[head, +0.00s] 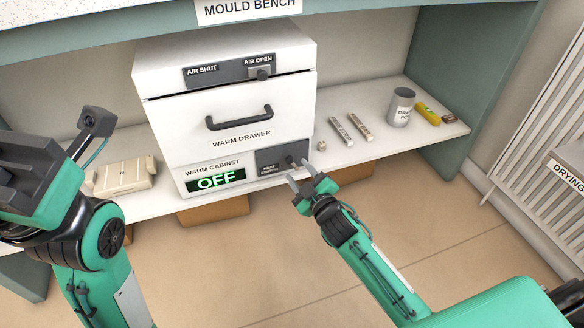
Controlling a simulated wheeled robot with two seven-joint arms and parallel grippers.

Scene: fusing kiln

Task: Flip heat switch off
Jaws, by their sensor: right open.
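The heat switch (291,160) is a small dark knob on a grey panel (267,158) at the lower right front of the white warm cabinet (205,165). The panel's small label is hard to read. Beside it, the cabinet's display (216,180) shows OFF in lit green letters. My right gripper (302,176) is open and empty, its two fingertips pointing up at the panel just below and in front of the switch. I cannot tell whether a fingertip touches it.
Above is the closed warm drawer with a dark handle (239,118) and an air slider (261,73). Small bars (341,130), a grey cup (401,107) and a yellow item (428,113) stand on the shelf to the right. A cream block (124,174) lies left. The floor in front is clear.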

